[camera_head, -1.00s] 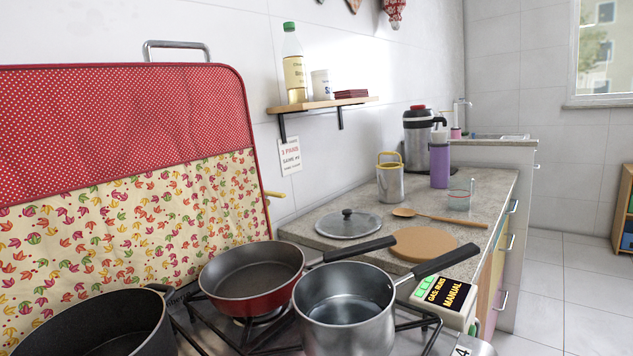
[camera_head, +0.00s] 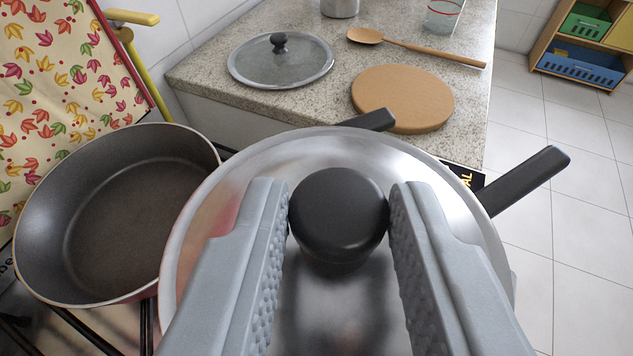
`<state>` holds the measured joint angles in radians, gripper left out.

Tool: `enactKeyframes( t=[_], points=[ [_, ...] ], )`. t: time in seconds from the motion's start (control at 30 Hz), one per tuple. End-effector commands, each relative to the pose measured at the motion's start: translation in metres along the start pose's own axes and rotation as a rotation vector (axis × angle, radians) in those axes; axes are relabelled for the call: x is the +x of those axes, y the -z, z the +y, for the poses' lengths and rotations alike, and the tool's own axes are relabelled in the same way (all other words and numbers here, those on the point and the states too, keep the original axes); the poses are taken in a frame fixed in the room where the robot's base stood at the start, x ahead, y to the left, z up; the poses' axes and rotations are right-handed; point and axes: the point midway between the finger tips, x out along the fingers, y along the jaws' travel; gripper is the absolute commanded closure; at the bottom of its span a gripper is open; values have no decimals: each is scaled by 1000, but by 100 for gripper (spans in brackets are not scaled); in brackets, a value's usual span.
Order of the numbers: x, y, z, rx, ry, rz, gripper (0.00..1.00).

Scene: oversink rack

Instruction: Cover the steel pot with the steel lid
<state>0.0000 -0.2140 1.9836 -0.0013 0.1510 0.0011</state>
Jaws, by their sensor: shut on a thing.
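My gripper (camera_head: 339,215) is shut on the black knob (camera_head: 338,212) of the steel lid (camera_head: 225,215), one finger on each side. The lid is round and shiny, and fills the lower middle of the view. The steel pot is almost wholly hidden beneath the lid; its black handle (camera_head: 530,178) sticks out to the upper right. I cannot tell whether the lid touches the pot's rim or is a little above it.
A dark frying pan (camera_head: 110,215) stands to the left, its handle (camera_head: 370,120) passing behind the lid. On the counter beyond are a glass lid (camera_head: 280,68), a round wooden board (camera_head: 403,97), a wooden spoon (camera_head: 420,48) and a glass (camera_head: 443,16).

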Motion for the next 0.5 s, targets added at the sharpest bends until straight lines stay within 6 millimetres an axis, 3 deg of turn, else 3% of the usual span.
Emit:
enactKeyframes(
  t=[0.5],
  points=[
    [14,-39,0,0,0,-2,97]
  ],
)
